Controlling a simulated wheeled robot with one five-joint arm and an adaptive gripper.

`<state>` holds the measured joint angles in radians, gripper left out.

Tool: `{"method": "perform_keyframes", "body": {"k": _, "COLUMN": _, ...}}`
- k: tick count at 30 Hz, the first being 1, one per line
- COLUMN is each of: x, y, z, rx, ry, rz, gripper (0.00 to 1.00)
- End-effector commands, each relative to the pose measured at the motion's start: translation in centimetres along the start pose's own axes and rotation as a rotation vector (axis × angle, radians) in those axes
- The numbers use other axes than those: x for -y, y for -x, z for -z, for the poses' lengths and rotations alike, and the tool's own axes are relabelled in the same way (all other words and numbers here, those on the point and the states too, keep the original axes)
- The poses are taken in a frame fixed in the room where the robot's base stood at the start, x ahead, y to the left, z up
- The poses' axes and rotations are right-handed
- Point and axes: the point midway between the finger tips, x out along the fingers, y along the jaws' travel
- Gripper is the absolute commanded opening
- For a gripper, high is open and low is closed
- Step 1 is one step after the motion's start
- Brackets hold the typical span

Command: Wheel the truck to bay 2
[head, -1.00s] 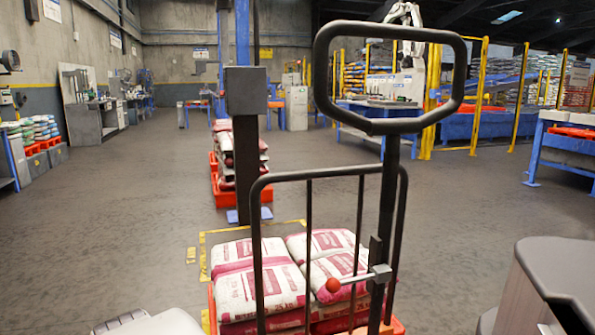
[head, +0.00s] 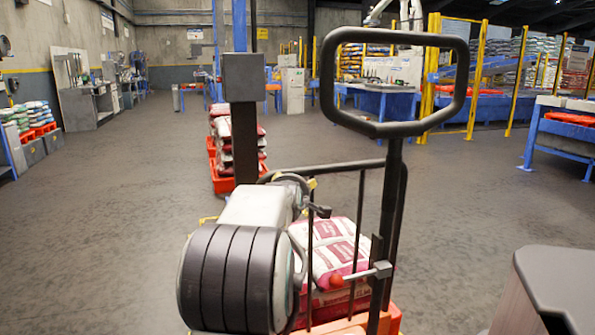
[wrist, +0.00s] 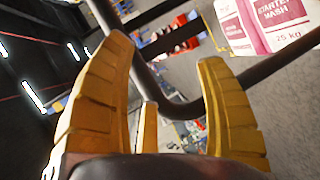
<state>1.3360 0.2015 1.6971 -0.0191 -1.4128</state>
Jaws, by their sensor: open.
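The truck is a pallet truck with a black looped handle (head: 325,85), a dark backrest frame (head: 362,215) and a red-knobbed lever (head: 336,281). White and magenta sacks (head: 330,250) lie on its red load base; one sack also shows in the wrist view (wrist: 272,25). In the head view my arm hides the left sacks, and the gripper is at the backrest's top rail, mostly hidden.
A post with a grey box (head: 244,77) rises in front. Behind it a red pallet with stacked sacks (head: 222,150) stands on the floor. Yellow fence posts (head: 472,90) and a blue-framed table (head: 562,135) stand at right. Workbenches (head: 95,100) line the left wall. Wide floor is clear.

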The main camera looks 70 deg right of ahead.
Motion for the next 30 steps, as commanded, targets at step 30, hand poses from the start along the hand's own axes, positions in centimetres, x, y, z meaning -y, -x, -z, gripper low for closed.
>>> {"method": "perform_keyframes", "body": {"k": 30, "x": -4.5, "y": -6.1, "z": 0.6, "rx": -0.003, "ry": 0.234, "rz": -0.128, "gripper": 0.66}}
